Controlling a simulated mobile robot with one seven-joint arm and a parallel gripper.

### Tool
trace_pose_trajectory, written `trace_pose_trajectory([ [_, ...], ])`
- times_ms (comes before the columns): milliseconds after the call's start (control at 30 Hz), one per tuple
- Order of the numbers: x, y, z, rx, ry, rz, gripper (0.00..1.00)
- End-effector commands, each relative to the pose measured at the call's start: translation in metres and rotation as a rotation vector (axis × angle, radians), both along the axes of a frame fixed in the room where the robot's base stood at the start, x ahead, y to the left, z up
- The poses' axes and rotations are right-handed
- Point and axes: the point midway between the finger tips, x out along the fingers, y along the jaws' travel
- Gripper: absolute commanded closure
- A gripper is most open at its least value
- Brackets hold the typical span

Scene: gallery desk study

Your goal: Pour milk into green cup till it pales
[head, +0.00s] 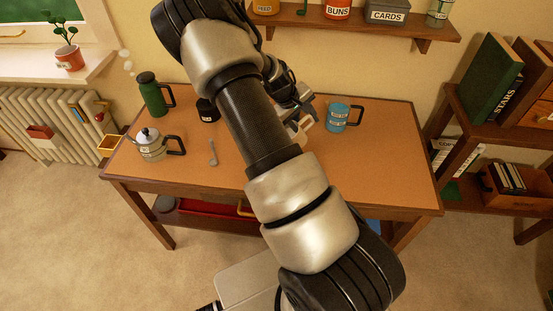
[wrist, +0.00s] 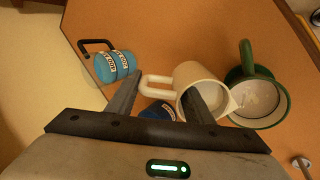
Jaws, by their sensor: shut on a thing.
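A cream milk jug (wrist: 200,80) is between the fingers of my gripper (wrist: 165,100) in the wrist view, tilted with its spout toward the green cup. Its handle points left and the right finger covers part of its mouth. The green cup (wrist: 237,83) stands just right of the jug, its handle toward the top. Its inside looks pale and greyish; no clear stream of milk shows. In the head view my arm hides the green cup, and only a bit of the jug (head: 304,128) shows beside my gripper (head: 296,117).
A blue mug (head: 338,117) stands right of my gripper and also shows in the wrist view (wrist: 107,67).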

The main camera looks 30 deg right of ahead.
Motion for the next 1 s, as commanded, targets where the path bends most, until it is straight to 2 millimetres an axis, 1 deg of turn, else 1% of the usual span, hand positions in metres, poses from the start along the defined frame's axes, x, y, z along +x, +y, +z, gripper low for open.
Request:
trace_pose_trajectory([
  [1000, -0.0002, 0.0005, 0.0022, -0.031, -0.004, 0.0, 0.91],
])
